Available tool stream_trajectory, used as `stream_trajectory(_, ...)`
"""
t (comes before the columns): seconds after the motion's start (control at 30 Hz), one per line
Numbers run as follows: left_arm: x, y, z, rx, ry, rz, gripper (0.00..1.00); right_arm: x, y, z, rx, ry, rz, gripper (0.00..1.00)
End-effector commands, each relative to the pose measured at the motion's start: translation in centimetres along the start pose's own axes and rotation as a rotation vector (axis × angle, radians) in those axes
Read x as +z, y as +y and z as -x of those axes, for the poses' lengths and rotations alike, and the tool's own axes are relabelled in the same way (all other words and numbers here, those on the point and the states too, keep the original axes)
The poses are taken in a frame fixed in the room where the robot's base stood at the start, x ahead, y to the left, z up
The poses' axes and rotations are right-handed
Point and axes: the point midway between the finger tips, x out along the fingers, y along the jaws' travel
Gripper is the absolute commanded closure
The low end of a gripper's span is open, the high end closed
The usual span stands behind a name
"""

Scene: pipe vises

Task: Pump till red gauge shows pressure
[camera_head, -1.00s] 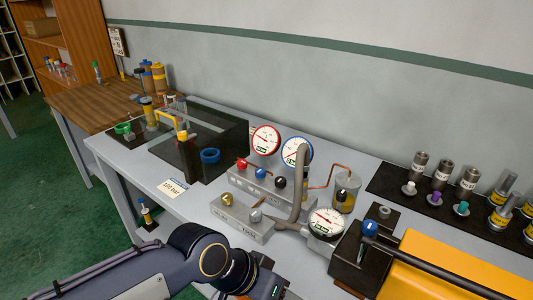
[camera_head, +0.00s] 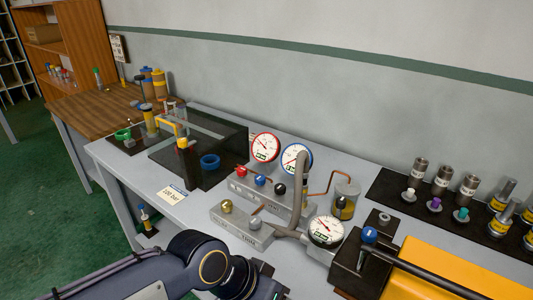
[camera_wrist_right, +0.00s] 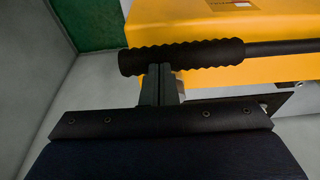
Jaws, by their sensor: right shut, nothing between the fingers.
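The red-rimmed gauge (camera_head: 265,147) stands at the back of the table beside the blue-rimmed gauge (camera_head: 296,158); its needle is too small to read surely. The yellow pump (camera_head: 450,265) lies at the lower right with its black lever (camera_head: 430,269). In the right wrist view, the lever's ribbed grip (camera_wrist_right: 185,56) crosses in front of the yellow body. My right gripper (camera_wrist_right: 160,70) is shut and empty, its fingertips at the grip's near edge; contact is unclear. My left gripper (camera_head: 268,284) is at the bottom edge, partly cut off, its jaws not readable.
A valve block with red (camera_head: 242,171), blue and black knobs sits below the gauges. A white pump gauge (camera_head: 326,231) is near the pump. A dark open box (camera_head: 205,150) stands left. Several metal fittings stand on a black mat (camera_head: 390,184) at right.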

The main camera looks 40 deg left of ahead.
Motion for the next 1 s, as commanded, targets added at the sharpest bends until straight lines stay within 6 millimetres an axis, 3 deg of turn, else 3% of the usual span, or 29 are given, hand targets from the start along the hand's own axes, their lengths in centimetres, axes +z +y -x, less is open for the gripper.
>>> stream_trajectory(0.03, -0.7, 0.6, 1.4, 0.000, 0.000, 0.000, 0.46, -0.4, -0.1, 1.8, 0.000, 0.000, 0.000, 1.00)
stream_trajectory(0.2, -1.7, 1.5, 3.3, 0.000, 0.001, 0.000, 0.46, -1.1, -0.5, 4.3, 0.001, 0.004, 0.001, 1.00)
stream_trajectory(0.47, -1.8, 1.7, 3.6, 0.000, 0.000, 0.000, 0.46, -1.2, -0.6, 4.8, 0.002, 0.007, -0.001, 1.00)
stream_trajectory(1.0, -4.8, 4.3, 9.5, 0.000, 0.000, 0.000, 0.46, -3.2, -2.6, 12.4, 0.001, 0.010, 0.001, 1.00)
